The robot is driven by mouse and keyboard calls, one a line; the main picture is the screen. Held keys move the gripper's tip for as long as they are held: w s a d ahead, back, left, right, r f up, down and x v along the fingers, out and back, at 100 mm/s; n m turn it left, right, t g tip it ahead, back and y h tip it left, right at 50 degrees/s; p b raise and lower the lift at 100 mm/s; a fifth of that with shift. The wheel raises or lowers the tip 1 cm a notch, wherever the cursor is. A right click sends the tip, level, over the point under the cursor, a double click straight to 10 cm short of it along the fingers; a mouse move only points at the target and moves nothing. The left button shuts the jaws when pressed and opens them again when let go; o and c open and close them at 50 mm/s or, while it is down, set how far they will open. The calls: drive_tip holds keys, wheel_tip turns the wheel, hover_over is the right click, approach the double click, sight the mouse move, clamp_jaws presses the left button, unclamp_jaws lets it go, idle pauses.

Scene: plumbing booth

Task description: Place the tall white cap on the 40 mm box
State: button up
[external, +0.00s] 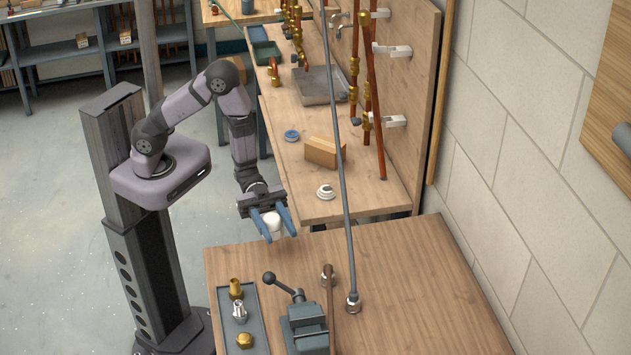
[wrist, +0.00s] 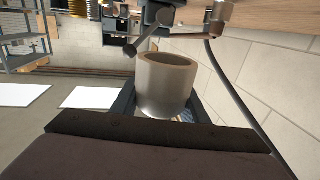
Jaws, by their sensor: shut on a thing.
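My gripper (external: 275,228) is shut on the tall white cap (external: 273,220), which sits between its blue fingers. The gripper hangs at the near end of the long bench, just beyond the near table's back left corner. In the wrist view the cap (wrist: 167,88) is a hollow pale cylinder with its open rim showing. A brown cardboard box (external: 322,153) stands on the long bench, farther back and to the right of the gripper. No size mark on it can be read, so I cannot tell whether it is the 40 mm box.
A white round fitting (external: 326,192) and a blue ring (external: 292,135) lie near the box. A grey tray (external: 318,88) and copper pipes (external: 373,100) stand farther back.

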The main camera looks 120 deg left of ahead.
drive_tip(key=a+f+n+t+y+b, duration=0.1)
drive_tip(key=a+n+t+y+b, duration=0.3)
drive_tip(key=a, duration=1.1)
drive_tip(key=s+a+r+n+g+y+b, duration=0.2)
drive_tip(key=s+a+r+n+y, duration=0.3)
drive_tip(key=a, duration=0.7)
drive_tip(key=s+a+r+n+g+y+b, duration=0.1)
drive_tip(key=s+a+n+g+y+b, duration=0.15)
drive_tip(key=a+y, duration=0.7)
drive_tip(key=s+a+r+n+g+y+b, duration=0.25)
drive_tip(key=s+a+n+y, duration=0.2)
drive_tip(key=a, duration=1.05)
drive_tip(key=s+a+f+n+g+y+p, duration=0.1)
drive_tip(key=s+a+f+n+g+y, duration=0.25)
drive_tip(key=s+a, duration=0.2)
wheel_tip(320, 180, down, 11)
drive_tip(key=p, duration=0.1)
drive_tip(key=shift+w+a+m+h, duration=0.15)
drive_tip(key=shift+w+m+h, duration=0.05)
drive_tip(key=shift+m+h, duration=0.2)
drive_tip(key=shift+t, duration=0.25)
drive_tip(key=o, duration=1.1)
drive_tip(key=shift+c, duration=0.2)
